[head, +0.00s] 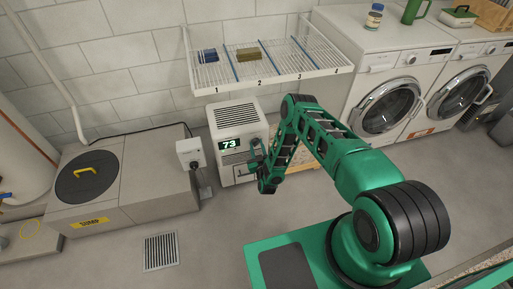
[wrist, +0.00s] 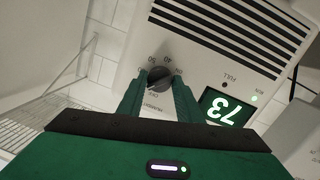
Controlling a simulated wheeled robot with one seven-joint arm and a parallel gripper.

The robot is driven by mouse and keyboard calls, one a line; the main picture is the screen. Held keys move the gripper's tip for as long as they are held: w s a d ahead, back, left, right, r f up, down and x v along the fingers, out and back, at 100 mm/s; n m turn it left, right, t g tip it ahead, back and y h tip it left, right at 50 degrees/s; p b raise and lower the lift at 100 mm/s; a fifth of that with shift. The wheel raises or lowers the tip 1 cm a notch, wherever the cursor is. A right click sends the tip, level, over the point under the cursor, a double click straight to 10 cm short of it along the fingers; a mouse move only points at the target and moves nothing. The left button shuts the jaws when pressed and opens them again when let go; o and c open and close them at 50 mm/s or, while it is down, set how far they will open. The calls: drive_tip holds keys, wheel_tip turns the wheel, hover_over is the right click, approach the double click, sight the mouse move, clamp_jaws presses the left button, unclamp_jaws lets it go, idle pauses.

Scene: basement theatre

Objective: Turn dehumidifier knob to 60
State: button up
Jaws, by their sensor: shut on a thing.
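The white dehumidifier (head: 224,120) stands on the floor against the wall, below the wire shelf. Its display (head: 230,144) reads 73 in green, and it appears upside down in the wrist view (wrist: 227,108). The dark knob (wrist: 160,77) with a printed scale around it is between my fingers in the wrist view. My gripper (wrist: 157,94) is shut on the knob, one green finger on each side. In the head view my gripper (head: 255,154) is at the dehumidifier's front, right of the display, and the knob is hidden there. The exact pointer setting is too small to read.
A wire shelf (head: 265,75) with numbered sections hangs above, holding a blue item (head: 208,56) and a yellowish one (head: 247,55). A grey box (head: 190,153) on a post stands left of the dehumidifier. Washing machines (head: 385,90) stand right. A floor drain (head: 161,251) lies in open floor.

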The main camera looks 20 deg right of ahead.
drive_tip(key=m, duration=0.4)
drive_tip(key=shift+y, duration=0.3)
drive_tip(key=shift+s+m+y, duration=0.1)
drive_tip(key=shift+m+y, duration=0.3)
drive_tip(key=shift+m, duration=1.7)
drive_tip(key=shift+d, duration=0.15)
drive_tip(key=o, duration=1)
drive_tip(key=s, duration=0.3)
drive_tip(key=s+r, duration=0.1)
drive_tip(key=s, duration=0.6)
drive_tip(key=shift+s+r, duration=0.15)
drive_tip(key=shift+s, duration=0.1)
